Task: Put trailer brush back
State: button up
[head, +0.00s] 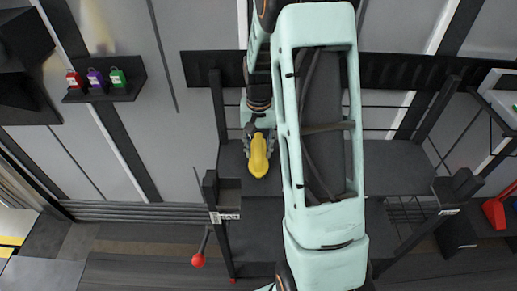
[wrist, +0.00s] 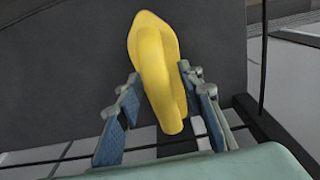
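A yellow, rounded, elongated thing (head: 259,157), which may be the trailer brush, shows just below my gripper (head: 258,133) in the head view. No bristles show. In the wrist view the yellow thing (wrist: 153,62) has its near end between the two blue-padded fingers of my gripper (wrist: 165,105). The fingers stand apart. A gap shows between the left finger and the yellow thing; the right finger is close beside it, and I cannot tell if they touch. A dark surface (wrist: 70,80) lies behind the yellow thing.
A dark rack or bench (head: 400,165) with posts stands below my arm. A small shelf (head: 125,92) at upper left holds red, purple and green padlock-like items. A red ball-ended lever (head: 198,260) is at lower left. A red object (head: 497,212) is at right.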

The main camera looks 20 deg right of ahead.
notch_tip(320, 180, up, 12)
jog(key=p, duration=0.1)
jog(key=shift+r, duration=0.15)
jog(key=shift+d, duration=0.15)
dwell(0.4)
